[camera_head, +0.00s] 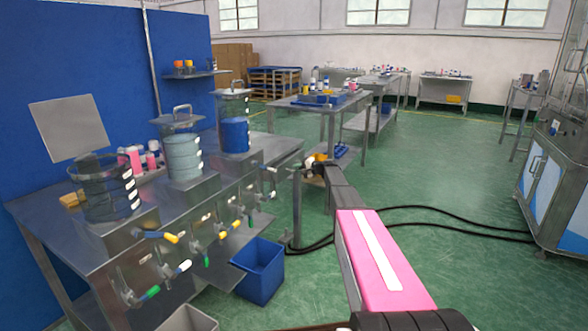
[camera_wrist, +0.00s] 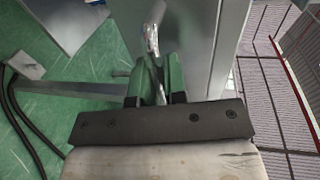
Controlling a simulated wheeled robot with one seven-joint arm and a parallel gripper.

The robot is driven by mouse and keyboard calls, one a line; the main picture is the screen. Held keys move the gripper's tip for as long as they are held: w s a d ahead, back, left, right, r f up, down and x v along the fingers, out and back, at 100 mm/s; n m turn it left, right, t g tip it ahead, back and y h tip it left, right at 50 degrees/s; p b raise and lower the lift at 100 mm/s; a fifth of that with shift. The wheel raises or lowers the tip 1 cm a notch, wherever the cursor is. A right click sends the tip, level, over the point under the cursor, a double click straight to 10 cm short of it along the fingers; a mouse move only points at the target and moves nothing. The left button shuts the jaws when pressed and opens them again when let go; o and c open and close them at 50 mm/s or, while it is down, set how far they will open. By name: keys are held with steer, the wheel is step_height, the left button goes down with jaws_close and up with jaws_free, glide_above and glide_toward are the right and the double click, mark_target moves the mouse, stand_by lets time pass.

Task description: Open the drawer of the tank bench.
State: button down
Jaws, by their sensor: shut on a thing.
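The tank bench (camera_head: 75,225) is a grey metal bench at the left, carrying several clear tanks with valves along its front. My gripper (camera_head: 310,166) is at the bench's far right end, small and partly hidden by my arm in the head view. In the wrist view my gripper (camera_wrist: 158,72) has green fingers shut on a shiny metal handle (camera_wrist: 152,38). A grey metal panel (camera_wrist: 188,45) stands right beside the handle. The drawer itself does not show clearly in the head view, so I cannot tell how far it is open.
A blue bin (camera_head: 259,272) stands on the floor in front of the bench. Black cables (camera_head: 440,211) lie on the green floor to the right. A second table (camera_head: 310,106) with blue trays stands behind my gripper. A white and blue machine (camera_head: 560,170) is at the right. Open floor lies between.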

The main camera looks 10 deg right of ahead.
steer(key=f+v, duration=0.2)
steer(key=v, duration=0.8)
steer(key=f+v, duration=0.2)
steer(key=v, duration=0.9)
steer(key=shift+s+d+f, duration=0.2)
steer(key=shift+s+d, duration=0.2)
steer(key=shift+d, duration=0.15)
steer(key=c, duration=1.2)
jaws_free()
steer(key=shift+d, duration=0.1)
steer(key=v, duration=1)
steer(key=shift+s+d, duration=0.2)
steer(key=shift+d, duration=0.05)
steer(key=shift+r, duration=0.1)
